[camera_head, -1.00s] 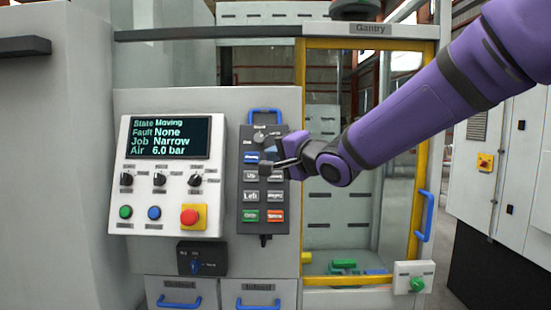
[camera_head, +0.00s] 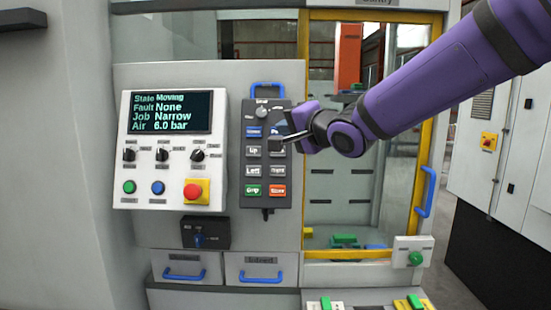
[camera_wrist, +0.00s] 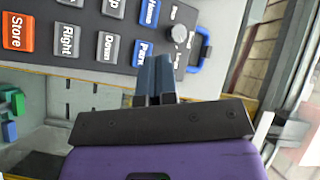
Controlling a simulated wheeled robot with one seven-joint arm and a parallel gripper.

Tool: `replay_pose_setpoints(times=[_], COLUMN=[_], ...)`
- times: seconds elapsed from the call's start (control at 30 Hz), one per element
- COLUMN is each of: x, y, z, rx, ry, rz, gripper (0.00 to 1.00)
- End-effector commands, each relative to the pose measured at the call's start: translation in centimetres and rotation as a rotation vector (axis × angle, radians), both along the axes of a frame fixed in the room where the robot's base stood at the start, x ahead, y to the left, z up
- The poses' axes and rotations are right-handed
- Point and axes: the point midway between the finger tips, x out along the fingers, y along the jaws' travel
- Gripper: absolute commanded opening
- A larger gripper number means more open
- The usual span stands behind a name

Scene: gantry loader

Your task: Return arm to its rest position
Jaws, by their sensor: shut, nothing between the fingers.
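My purple arm reaches in from the upper right in the head view. My gripper (camera_head: 276,144) is in front of the right side of the grey button pendant (camera_head: 267,203), over its upper buttons. In the wrist view my gripper (camera_wrist: 155,62) has its fingers together with nothing between them. They lie over the pendant (camera_wrist: 95,20) near the Park and Down buttons and the round knob (camera_wrist: 179,34). I cannot tell whether the fingertips touch the pendant.
The control panel (camera_head: 170,186) to the left reads State Moving, Fault None, Job Narrow, Air 6.0 bar. A yellow-framed door (camera_head: 303,130) with a blue handle (camera_head: 427,192) stands right of the pendant. Drawers (camera_head: 262,270) are below. A grey cabinet (camera_head: 500,150) stands far right.

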Motion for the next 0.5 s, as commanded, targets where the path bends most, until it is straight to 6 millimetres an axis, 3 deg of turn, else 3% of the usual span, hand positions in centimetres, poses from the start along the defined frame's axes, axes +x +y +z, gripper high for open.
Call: replay_pose_setpoints(times=[0.17, 0.27, 0.5], x=[-2.5, -5.1, -13.8], y=[-7.2, -11.8, -21.0], z=[-0.3, -1.2, -4.4], rx=[-0.276, -0.465, -0.863], ry=[0.000, 0.040, 0.220], rz=[-0.173, -0.254, -0.293], gripper=[0.00, 0.00, 0.00])
